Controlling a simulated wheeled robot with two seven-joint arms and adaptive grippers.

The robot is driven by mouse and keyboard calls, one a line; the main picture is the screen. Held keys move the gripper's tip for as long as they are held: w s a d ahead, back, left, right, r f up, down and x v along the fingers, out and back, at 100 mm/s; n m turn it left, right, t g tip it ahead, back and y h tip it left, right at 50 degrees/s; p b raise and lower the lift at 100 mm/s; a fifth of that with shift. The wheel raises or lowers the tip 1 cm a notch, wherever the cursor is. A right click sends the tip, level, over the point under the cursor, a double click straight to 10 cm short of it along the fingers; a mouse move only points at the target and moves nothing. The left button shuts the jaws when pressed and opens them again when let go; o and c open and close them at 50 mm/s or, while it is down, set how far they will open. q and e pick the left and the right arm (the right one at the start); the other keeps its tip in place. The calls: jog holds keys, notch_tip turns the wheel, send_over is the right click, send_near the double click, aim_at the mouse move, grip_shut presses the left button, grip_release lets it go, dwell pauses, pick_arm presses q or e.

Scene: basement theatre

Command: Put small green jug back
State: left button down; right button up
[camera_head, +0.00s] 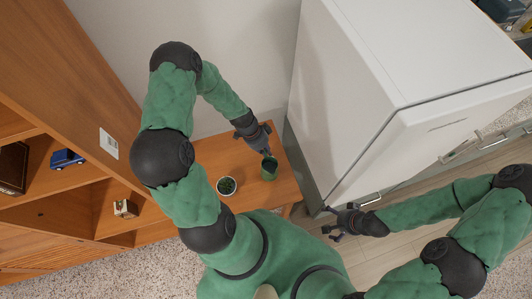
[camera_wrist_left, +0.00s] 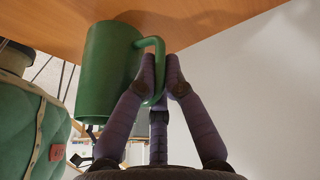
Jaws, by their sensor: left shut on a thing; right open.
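The small green jug (camera_head: 268,174) is at the right end of the wooden shelf top, near the wall and the white fridge. My left gripper (camera_head: 266,154) is shut on the jug's handle. In the left wrist view the green jug (camera_wrist_left: 107,70) shows beside my left gripper's fingers (camera_wrist_left: 161,78), which close around its looped handle. The jug's end is close to the wood surface (camera_wrist_left: 190,30); I cannot tell whether it touches. My right gripper (camera_head: 332,223) is open and empty, low in front of the fridge.
A small pot with a green plant (camera_head: 227,186) stands on the wooden top (camera_head: 206,158), left of the jug. The white fridge (camera_head: 350,100) is close on the right. A wooden shelf unit (camera_head: 62,75) on the left holds a blue toy car (camera_head: 67,159) and a small box (camera_head: 125,208).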

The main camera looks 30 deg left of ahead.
pick_arm(q)
jog(key=shift+f, duration=0.95)
jog(key=shift+f, duration=0.1)
jog(key=c, duration=1.3)
grip_release()
jog(key=shift+c, duration=0.2)
jog(key=p+v, duration=0.1)
jog(key=v, duration=1.1)
